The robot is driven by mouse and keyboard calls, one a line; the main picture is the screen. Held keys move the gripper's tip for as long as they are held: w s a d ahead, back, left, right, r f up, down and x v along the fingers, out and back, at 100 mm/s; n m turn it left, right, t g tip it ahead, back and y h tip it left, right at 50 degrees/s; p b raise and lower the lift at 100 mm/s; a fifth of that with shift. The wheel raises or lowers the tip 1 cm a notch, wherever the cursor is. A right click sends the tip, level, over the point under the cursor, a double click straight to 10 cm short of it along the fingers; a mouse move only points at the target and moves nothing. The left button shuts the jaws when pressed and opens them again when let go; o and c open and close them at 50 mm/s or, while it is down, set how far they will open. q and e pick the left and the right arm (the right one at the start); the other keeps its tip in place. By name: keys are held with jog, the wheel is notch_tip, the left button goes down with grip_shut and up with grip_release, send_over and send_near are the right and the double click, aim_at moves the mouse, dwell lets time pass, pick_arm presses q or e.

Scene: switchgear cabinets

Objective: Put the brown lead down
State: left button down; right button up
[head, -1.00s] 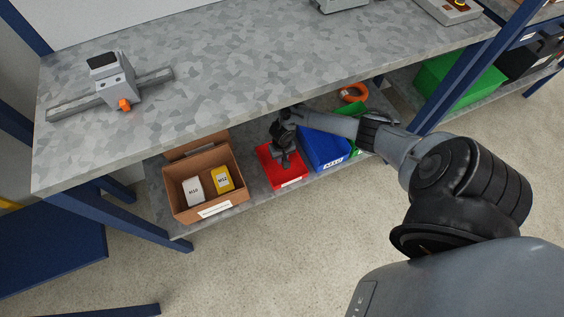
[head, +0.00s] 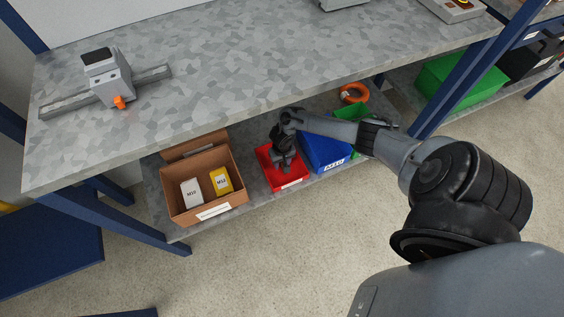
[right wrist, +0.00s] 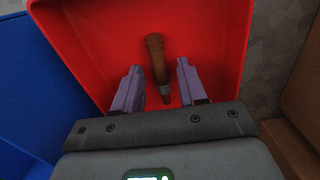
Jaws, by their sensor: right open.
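The brown lead (right wrist: 157,65) lies in the red bin (right wrist: 215,40), seen in the right wrist view. It looks like a short brown piece with a grey end toward me. My right gripper (right wrist: 157,72) is open, with one finger on each side of the lead and a gap to both. In the head view my right gripper (head: 284,164) reaches down into the red bin (head: 292,185) on the lower shelf, and it hides the lead there. My left gripper is not in view.
A blue bin (head: 325,152) stands right of the red bin, with a green bin (head: 352,113) and an orange ring (head: 354,93) behind. A cardboard box (head: 204,207) with a white and a yellow pack stands left. The worktop (head: 230,70) overhangs the shelf.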

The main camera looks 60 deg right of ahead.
aim_at(282, 164)
jog(key=shift+r, duration=0.1)
jog(key=shift+r+p, duration=0.8)
jog(key=shift+r, duration=0.05)
notch_tip(282, 164, up, 9)
jog(key=p, duration=0.7)
jog(key=s+a+r+n+t, duration=0.1)
jog(key=a+r+n+t, duration=0.2)
jog(key=a, duration=0.8)
jog(key=a+r+n+t, duration=0.15)
jog(key=a+n, duration=0.35)
jog(key=a, duration=0.6)
jog(key=s+a+r+n, duration=0.1)
jog(key=s+r, duration=0.4)
jog(key=r, duration=0.3)
jog(key=s+a+r+n, duration=0.1)
jog(key=s+r, duration=0.5)
jog(key=r, duration=0.2)
jog(key=shift+a+r+g+p, duration=0.35)
jog(key=shift+r+g+p, duration=0.05)
jog(key=shift+g, duration=0.05)
